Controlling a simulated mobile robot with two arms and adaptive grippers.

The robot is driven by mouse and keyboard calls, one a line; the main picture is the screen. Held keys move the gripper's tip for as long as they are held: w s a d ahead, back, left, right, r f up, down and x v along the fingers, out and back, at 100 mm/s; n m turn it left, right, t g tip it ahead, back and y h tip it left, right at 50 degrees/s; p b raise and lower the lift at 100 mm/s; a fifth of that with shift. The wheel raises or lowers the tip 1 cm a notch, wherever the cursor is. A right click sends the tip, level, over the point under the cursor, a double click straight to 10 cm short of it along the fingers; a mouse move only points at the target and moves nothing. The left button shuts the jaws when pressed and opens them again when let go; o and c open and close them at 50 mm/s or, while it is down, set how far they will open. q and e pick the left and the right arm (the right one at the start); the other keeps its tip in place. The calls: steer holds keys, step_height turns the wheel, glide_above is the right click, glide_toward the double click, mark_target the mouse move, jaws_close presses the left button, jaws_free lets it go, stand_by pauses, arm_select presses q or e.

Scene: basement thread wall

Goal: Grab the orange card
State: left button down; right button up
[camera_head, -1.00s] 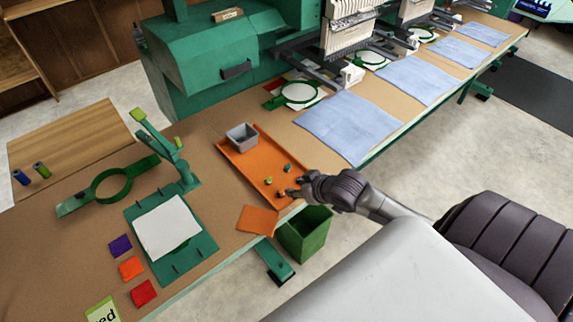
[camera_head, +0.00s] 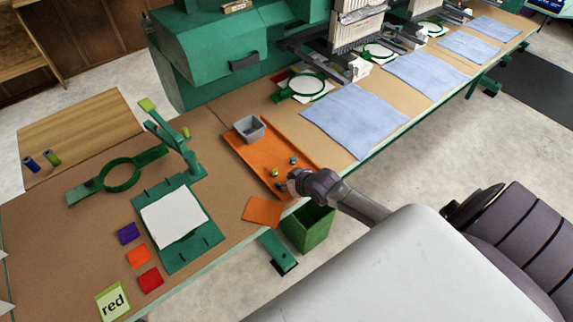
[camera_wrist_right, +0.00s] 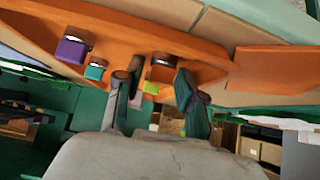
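A small orange card (camera_head: 138,256) lies flat on the table at the lower left, between a purple card (camera_head: 128,233) and a red card (camera_head: 150,279). A larger flat orange square (camera_head: 262,211) lies at the table's front edge by the orange tray (camera_head: 246,150); I cannot tell whether it is joined to the tray. My right gripper (camera_head: 284,187) is low at the tray's front end, far right of the small card. In the right wrist view its fingers (camera_wrist_right: 156,98) are apart, with a spool-like piece (camera_wrist_right: 158,75) beyond the gap. My left gripper is not seen.
A grey bin (camera_head: 250,130) and small spools are in the tray. A green bin (camera_head: 308,228) stands below the table edge. A green frame with white cloth (camera_head: 174,217) lies right of the cards. A sign reading "red" (camera_head: 113,302) is at the front left.

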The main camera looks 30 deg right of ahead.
steer(key=c, duration=0.5)
steer(key=shift+c, duration=0.2)
